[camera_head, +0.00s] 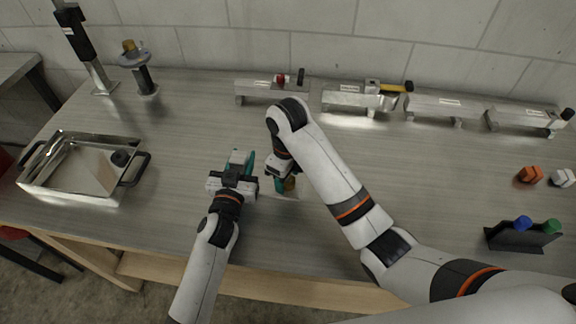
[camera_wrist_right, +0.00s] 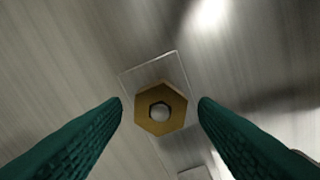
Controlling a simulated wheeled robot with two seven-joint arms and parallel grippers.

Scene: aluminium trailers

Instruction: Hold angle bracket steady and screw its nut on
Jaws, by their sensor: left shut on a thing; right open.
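A brass hex nut (camera_wrist_right: 171,122) sits between my right gripper's two teal fingers in the right wrist view, with a gap on either side. A pale round spot shows in its hole. Behind it is a flat, shiny plate (camera_wrist_right: 150,70), apparently the angle bracket, hard to tell from the grey tabletop. In the head view my right gripper (camera_head: 283,184) is open and low over the bench, with a brassy piece at its fingers. My left gripper (camera_head: 241,158) is shut, just left of it; what it holds is mostly hidden there.
A metal tray with black handles (camera_head: 62,190) stands at the left. Several aluminium blocks (camera_head: 440,106) line the wall side. Orange (camera_head: 529,174) and white pieces lie at the right, near a dark holder (camera_head: 515,240) with blue and green tops.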

